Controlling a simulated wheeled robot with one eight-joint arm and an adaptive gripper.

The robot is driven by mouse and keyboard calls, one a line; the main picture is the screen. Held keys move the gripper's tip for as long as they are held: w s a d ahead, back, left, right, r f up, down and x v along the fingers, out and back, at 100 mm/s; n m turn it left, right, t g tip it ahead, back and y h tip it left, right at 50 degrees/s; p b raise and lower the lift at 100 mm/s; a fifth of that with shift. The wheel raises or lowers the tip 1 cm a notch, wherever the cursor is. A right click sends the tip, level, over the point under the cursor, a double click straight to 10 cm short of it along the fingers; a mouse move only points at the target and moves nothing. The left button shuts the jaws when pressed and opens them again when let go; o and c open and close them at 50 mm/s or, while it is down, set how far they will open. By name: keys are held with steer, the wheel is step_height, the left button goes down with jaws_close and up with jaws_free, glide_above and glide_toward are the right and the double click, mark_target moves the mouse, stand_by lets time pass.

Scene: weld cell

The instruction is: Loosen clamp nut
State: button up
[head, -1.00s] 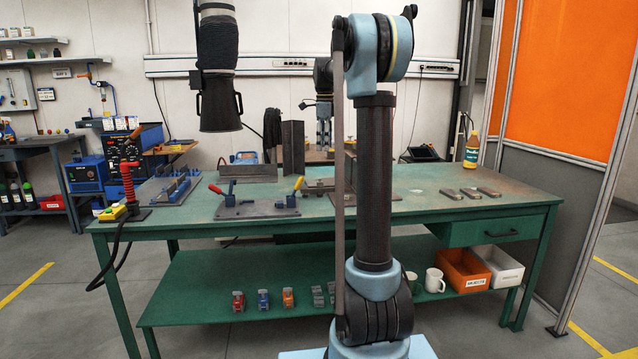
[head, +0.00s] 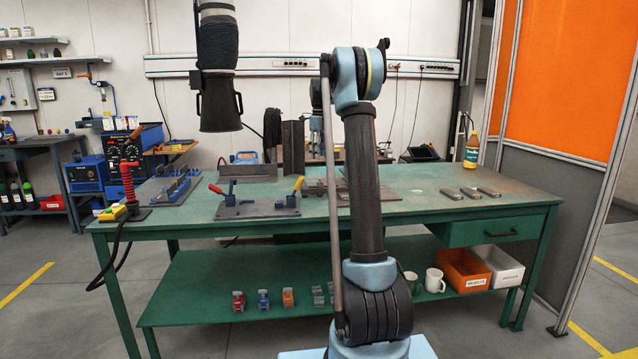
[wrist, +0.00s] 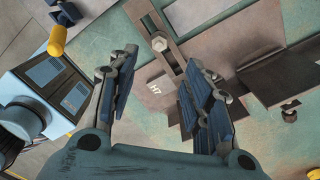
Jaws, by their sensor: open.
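In the wrist view, my gripper (wrist: 160,72) is open and empty, its two blue-and-dark fingers well apart. A pale hex nut (wrist: 159,43) sits on a dark slotted clamp strap (wrist: 172,62), beyond the fingertips and in line with the gap between them. The nut is apart from both fingers. The strap runs diagonally over rust-brown plates. A second, darker nut (wrist: 289,114) shows at the right on its own. In the head view my arm hides most of the gripper and part of the clamp area, so the nut cannot be made out there.
The green workbench (head: 440,208) carries a fixture plate with red- and yellow-handled toggle clamps (head: 257,207), an upright dark angle piece (head: 293,147), flat bars (head: 470,193) and a yellow bottle (head: 472,150). An orange screen stands at right.

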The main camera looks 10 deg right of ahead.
mark_target(320, 179)
step_height(320, 179, down, 12)
steer(key=shift+f, duration=0.2)
steer(key=shift+c, duration=0.3)
steer(key=shift+a, duration=0.1)
jaws_close()
